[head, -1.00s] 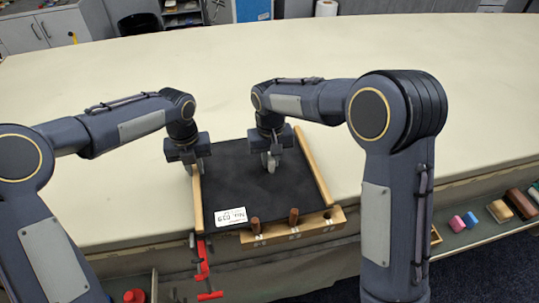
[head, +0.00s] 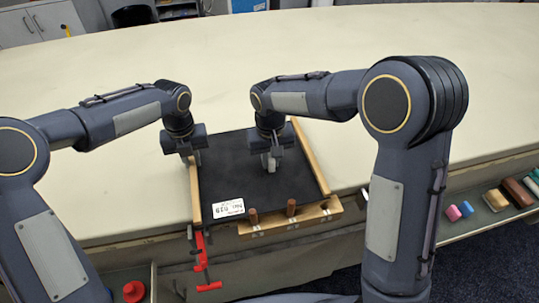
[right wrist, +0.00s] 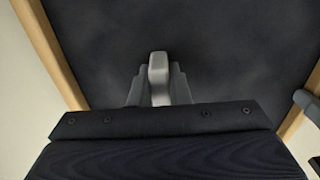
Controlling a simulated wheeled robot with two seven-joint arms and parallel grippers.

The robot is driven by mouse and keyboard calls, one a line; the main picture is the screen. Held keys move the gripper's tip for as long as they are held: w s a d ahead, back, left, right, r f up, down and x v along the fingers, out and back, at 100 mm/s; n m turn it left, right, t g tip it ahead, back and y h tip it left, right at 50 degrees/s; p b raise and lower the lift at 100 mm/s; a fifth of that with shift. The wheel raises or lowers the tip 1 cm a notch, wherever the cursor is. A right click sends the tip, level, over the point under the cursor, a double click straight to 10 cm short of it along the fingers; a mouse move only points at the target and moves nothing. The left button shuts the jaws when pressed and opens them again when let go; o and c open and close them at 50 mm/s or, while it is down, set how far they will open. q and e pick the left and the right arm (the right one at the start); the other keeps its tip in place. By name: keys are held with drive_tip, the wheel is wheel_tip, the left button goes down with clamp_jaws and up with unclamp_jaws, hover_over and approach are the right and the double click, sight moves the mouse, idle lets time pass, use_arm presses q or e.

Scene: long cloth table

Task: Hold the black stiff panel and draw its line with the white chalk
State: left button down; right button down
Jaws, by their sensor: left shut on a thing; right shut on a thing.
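The black stiff panel (head: 225,178) lies near the table's front edge between two wooden rails, with a white label (head: 228,208) at its front left. My left gripper (head: 197,157) is shut on the panel's left edge towards the far corner; its fingertips are partly hidden. My right gripper (head: 270,160) is over the far right part of the panel, shut on the white chalk (right wrist: 158,72). The chalk sticks out between the fingers in the right wrist view. Whether its tip touches the panel I cannot tell.
A wooden block (head: 318,213) with holes and brown pegs stands at the panel's front. A red clamp (head: 203,262) hangs at the table edge on the left. A shelf below on the right holds several coloured blocks (head: 517,192). The table (head: 300,50) behind is clear.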

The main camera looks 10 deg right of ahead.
sight(275, 180)
drive_tip(key=shift+s, duration=0.45)
drive_tip(key=shift+s+d, duration=0.15)
drive_tip(key=shift+s, duration=1.85)
drive_tip(key=shift+w, duration=0.2)
drive_tip(key=shift+w, duration=1.9)
drive_tip(key=shift+w, duration=0.1)
drive_tip(key=shift+w, duration=0.9)
drive_tip(key=shift+w, duration=0.1)
